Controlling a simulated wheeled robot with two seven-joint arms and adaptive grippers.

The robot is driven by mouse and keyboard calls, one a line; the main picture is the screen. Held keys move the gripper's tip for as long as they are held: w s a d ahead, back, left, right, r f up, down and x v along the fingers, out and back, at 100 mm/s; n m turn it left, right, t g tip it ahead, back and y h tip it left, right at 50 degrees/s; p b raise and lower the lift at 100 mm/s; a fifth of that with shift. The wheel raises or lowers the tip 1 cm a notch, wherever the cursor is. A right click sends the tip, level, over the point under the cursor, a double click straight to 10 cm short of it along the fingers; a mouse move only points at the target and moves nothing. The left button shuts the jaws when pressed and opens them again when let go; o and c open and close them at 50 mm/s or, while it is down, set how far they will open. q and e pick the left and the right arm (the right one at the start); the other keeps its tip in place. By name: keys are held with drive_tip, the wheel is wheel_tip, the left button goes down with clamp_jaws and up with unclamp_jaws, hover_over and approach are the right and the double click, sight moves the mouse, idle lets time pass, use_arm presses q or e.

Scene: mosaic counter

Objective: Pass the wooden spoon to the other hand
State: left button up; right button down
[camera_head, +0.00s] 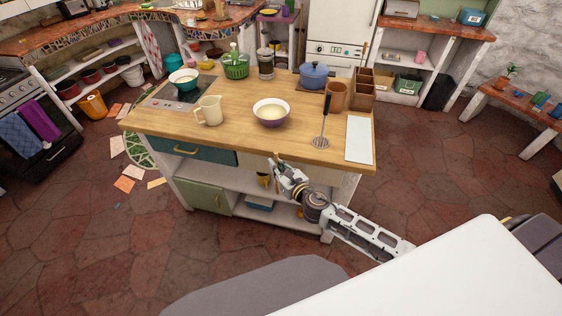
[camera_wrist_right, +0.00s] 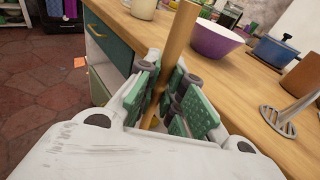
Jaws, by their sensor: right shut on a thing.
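My right gripper (camera_head: 279,170) is at the counter's front edge in the head view, with its arm coming in from the lower right. In the right wrist view, its green-padded fingers (camera_wrist_right: 168,92) are shut around the wooden spoon (camera_wrist_right: 178,45). The spoon's light brown shaft rises between the pads and runs out of the top of that view, so its upper end is hidden there. In the head view the spoon is too small to make out clearly. My left gripper is in neither view.
The wooden counter (camera_head: 225,138) holds a cream jug (camera_head: 209,111), a purple bowl (camera_head: 271,113), a metal masher (camera_head: 321,130), a brown cup (camera_head: 337,96), a blue pot (camera_head: 313,75) and a white board (camera_head: 359,139). The counter's front edge is close to my right gripper. Open floor lies in front.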

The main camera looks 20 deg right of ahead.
drive_tip(key=w+a+f+n+g+y, duration=0.1)
drive_tip(key=w+a+f+n+y, duration=0.2)
drive_tip(key=f, duration=0.5)
drive_tip(key=shift+w+a+f+g+y, duration=0.2)
drive_tip(key=shift+a+f+g+y, duration=0.15)
drive_tip(key=shift+y, duration=0.25)
drive_tip(key=shift+a, duration=0.1)
idle(0.3)
